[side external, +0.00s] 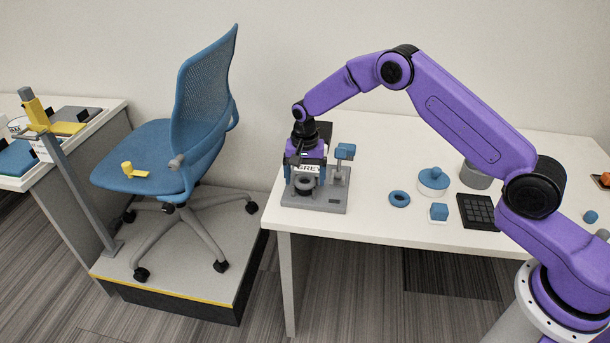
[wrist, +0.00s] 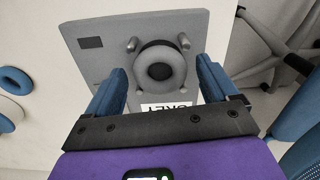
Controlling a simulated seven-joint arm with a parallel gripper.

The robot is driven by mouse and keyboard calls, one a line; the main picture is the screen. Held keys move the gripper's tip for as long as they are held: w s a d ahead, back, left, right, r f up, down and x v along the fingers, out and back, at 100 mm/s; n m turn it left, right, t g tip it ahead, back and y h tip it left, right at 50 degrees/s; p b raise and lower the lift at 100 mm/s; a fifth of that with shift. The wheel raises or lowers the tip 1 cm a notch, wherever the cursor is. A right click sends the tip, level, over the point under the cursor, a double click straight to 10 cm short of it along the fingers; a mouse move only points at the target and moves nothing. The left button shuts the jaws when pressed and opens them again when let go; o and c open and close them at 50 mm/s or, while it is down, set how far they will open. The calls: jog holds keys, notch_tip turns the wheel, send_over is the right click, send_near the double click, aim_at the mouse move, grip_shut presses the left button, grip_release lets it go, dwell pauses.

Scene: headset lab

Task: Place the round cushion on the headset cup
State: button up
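A dark grey ring (wrist: 161,70) with a dark hole in its middle sits on a grey fixture plate (wrist: 105,65), between short grey pegs.
A label reading GREY (side external: 308,167) is partly hidden by my gripper. A blue chair (side external: 195,120) stands left.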

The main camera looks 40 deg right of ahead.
aim_at(305, 181)
jog(key=shift+r, duration=0.1)
notch_tip(305, 181, up, 12)
dwell(0.6)
jog(key=shift+r, duration=0.1)
jog(key=s+a+r+n, duration=0.3)
jog(key=s+r+n, duration=0.15)
jog(key=s, duration=0.55)
jog(key=s+a+r+n, duration=0.25)
jog(key=s+n, duration=0.25)
jog(key=s, duration=0.5)
jog(key=s+d+n, duration=0.5)
jog(key=s, duration=0.7)
jog(key=s+d+n, duration=0.5)
jog(key=s+n, duration=0.1)
jog(key=s, duration=0.6)
jog(key=shift+d, duration=0.25)
